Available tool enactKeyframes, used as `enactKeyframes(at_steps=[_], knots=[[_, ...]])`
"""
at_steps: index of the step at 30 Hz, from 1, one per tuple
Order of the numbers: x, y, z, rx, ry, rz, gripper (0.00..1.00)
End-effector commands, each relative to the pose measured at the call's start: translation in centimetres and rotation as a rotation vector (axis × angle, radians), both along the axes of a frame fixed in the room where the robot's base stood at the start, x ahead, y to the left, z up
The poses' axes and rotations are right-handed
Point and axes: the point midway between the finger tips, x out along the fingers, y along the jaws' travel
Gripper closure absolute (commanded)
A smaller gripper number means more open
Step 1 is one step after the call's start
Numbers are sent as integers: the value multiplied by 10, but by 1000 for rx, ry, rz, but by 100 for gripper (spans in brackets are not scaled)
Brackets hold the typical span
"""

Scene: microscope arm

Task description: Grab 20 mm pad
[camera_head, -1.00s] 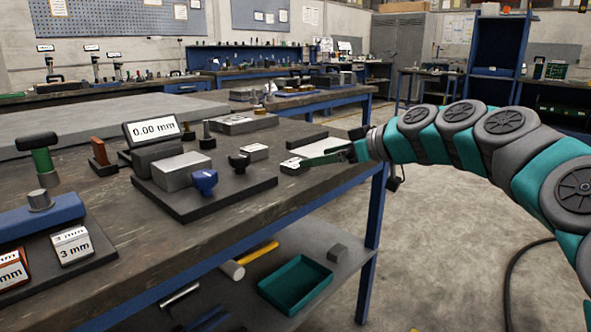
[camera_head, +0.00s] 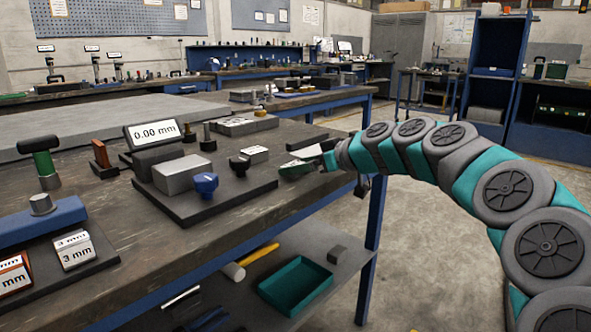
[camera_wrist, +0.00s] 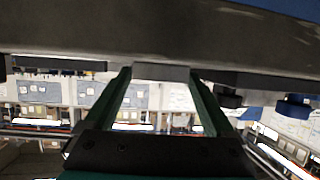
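My gripper (camera_head: 297,168) is low over the right edge of the workbench, reaching in from the right. In the wrist view its two green fingers (camera_wrist: 160,82) stand apart, with a grey block (camera_wrist: 162,73) in the gap by the fingertips. I cannot tell whether the fingers touch it. In the head view the small pale block at this spot is mostly hidden by the gripper, and no 20 mm label is readable. Another small white-labelled block (camera_head: 255,153) sits to the left; its print is too small to read.
A black base plate (camera_head: 205,205) with a metal block (camera_head: 182,174) and blue knob (camera_head: 205,184) lies to the left. A readout (camera_head: 155,132) shows 0.00 mm. A 3 mm block (camera_head: 74,249) sits front left. A dark slab (camera_head: 306,143) lies just behind my gripper.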

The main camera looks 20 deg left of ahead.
Motion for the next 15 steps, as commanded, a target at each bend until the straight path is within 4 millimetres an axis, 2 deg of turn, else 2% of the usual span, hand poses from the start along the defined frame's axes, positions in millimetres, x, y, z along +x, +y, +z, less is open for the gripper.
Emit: enactKeyframes(at_steps=[2, 15], knots=[[0, 0, 0, 0, 0, 0, 21], [0, 0, 0, 0, 0, 0, 71]])
